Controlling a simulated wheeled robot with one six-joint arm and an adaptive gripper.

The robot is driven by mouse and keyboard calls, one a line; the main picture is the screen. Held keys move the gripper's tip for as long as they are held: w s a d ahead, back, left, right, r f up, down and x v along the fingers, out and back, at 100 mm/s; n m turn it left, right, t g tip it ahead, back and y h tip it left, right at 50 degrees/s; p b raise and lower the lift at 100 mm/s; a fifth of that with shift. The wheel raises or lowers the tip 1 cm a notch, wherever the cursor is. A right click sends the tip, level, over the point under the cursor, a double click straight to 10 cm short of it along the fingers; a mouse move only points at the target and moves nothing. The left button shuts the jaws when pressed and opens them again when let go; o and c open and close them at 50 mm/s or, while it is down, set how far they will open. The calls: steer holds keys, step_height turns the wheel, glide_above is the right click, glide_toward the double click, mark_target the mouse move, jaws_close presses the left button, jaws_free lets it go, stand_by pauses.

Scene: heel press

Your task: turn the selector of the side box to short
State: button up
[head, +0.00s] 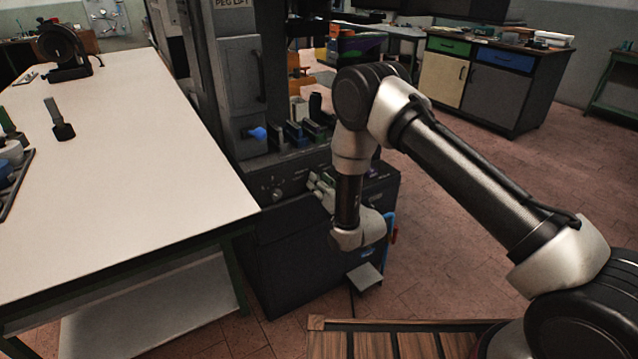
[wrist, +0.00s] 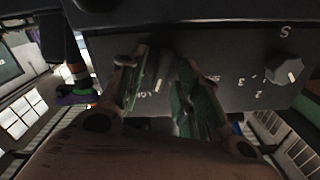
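The side box is the dark grey panel (wrist: 230,60) that fills the upper part of the wrist view. A small grey selector lever (wrist: 164,68) sticks out of it, with partly hidden white lettering beside it that seems to begin "LON". My gripper (wrist: 168,85) is open, with one green-padded finger on each side of the lever. A gap shows on both sides, and I cannot tell whether either finger touches it. In the head view my gripper (head: 322,190) is at the machine's front face, where my own arm hides the selector.
A faceted knob (wrist: 285,68) with numbers around it is on the same panel, right of my gripper. The dark press (head: 225,90) stands beside a long white table (head: 120,170). A grey pedal or plate (head: 365,276) is low by the press. Floor on the right is clear.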

steer(key=shift+w+a, duration=0.15)
steer(key=shift+w, duration=0.05)
steer(key=shift+c, duration=0.2)
jaws_close()
